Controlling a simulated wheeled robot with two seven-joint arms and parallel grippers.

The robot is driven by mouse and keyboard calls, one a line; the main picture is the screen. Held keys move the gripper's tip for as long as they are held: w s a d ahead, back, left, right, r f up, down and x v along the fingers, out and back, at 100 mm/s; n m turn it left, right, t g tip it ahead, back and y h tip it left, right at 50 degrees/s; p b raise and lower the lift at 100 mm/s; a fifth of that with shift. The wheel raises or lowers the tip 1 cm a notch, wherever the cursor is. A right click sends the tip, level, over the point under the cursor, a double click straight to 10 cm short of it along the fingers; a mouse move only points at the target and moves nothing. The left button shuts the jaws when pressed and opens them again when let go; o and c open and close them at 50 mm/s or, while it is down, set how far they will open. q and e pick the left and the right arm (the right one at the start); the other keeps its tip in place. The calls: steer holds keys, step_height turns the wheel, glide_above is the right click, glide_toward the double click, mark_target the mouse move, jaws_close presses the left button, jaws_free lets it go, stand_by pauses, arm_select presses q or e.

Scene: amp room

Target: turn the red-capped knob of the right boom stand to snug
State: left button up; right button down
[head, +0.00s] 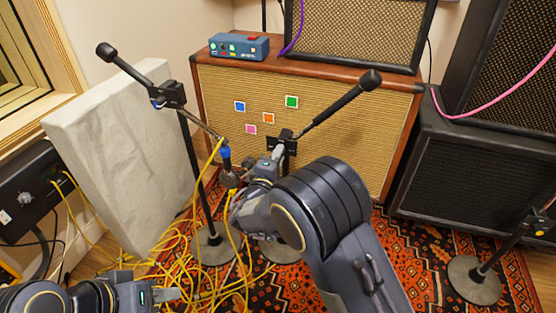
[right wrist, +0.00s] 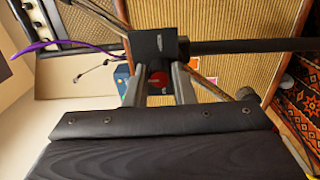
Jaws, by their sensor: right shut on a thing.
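The red-capped knob (right wrist: 158,79) sits on the black clutch block (right wrist: 154,46) of a boom stand, between the fingers of my right gripper (right wrist: 159,86). The right gripper is shut on the knob, its fingers on either side of it. In the head view, this gripper (head: 277,156) is at the stand's clutch (head: 287,140), in front of the amp cabinet; the knob is hidden there. The stand's dark boom (head: 338,104) slants up to the right. My left gripper (head: 166,295) is low at the bottom left, apart from the stands; its fingers are not clear.
Another boom stand (head: 190,150) stands to the left, with a pale panel (head: 110,150) behind it. Yellow cables (head: 190,265) tangle on the patterned rug. The amp cabinet (head: 345,150) is close behind. A third stand (head: 475,280) is at the far right.

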stand_by(0.3)
steer(key=c, duration=1.2)
jaws_free()
steer(key=p+v, duration=0.2)
steer(key=v, duration=0.5)
steer(key=shift+s, duration=0.35)
steer(key=shift+a, duration=0.1)
